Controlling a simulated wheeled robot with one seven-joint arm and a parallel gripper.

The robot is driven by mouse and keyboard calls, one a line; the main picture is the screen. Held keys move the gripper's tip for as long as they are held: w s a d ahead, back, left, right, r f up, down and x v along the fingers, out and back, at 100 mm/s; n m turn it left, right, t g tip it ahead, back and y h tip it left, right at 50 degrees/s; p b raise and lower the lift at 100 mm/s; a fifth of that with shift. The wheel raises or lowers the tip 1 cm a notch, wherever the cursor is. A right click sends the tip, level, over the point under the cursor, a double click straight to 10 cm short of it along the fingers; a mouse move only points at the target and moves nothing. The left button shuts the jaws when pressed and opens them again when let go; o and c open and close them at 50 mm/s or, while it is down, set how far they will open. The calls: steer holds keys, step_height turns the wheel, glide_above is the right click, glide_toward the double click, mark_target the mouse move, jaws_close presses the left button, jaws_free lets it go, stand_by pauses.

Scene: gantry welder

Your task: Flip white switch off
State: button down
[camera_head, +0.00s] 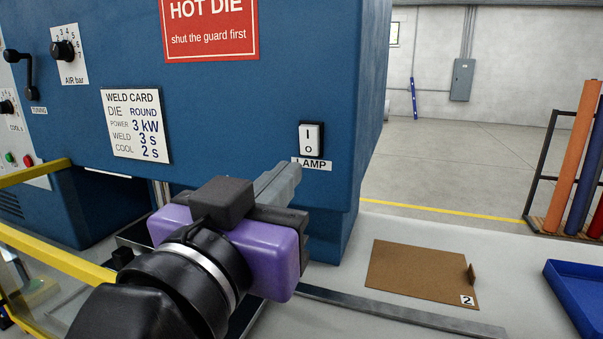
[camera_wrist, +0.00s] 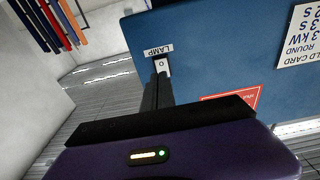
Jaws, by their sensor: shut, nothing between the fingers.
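The white switch (camera_head: 311,138) is a rocker in a black frame on the blue machine's front, with "I" at the top, "O" at the bottom and a "LAMP" label (camera_head: 312,163) below it. My gripper (camera_head: 290,172) is shut and empty, its fingertips just below and left of the switch in the head view. In the wrist view the picture is upside down; the switch (camera_wrist: 162,66) shows its "O" end right beyond my fingertips (camera_wrist: 160,80), which hide the "I" end or part of it. I cannot tell whether the fingers touch the rocker.
The blue machine (camera_head: 240,95) bears a weld card (camera_head: 136,125), a red sign (camera_head: 210,28) and an air knob (camera_head: 65,50). A brown board (camera_head: 420,270) and a blue tray (camera_head: 580,290) lie on the bench at right. A yellow rail (camera_head: 55,252) is at left.

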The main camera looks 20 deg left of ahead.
steer(key=s+b, duration=0.1)
steer(key=s, duration=0.6)
steer(key=shift+s+d+f, duration=0.15)
steer(key=shift+f, duration=0.2)
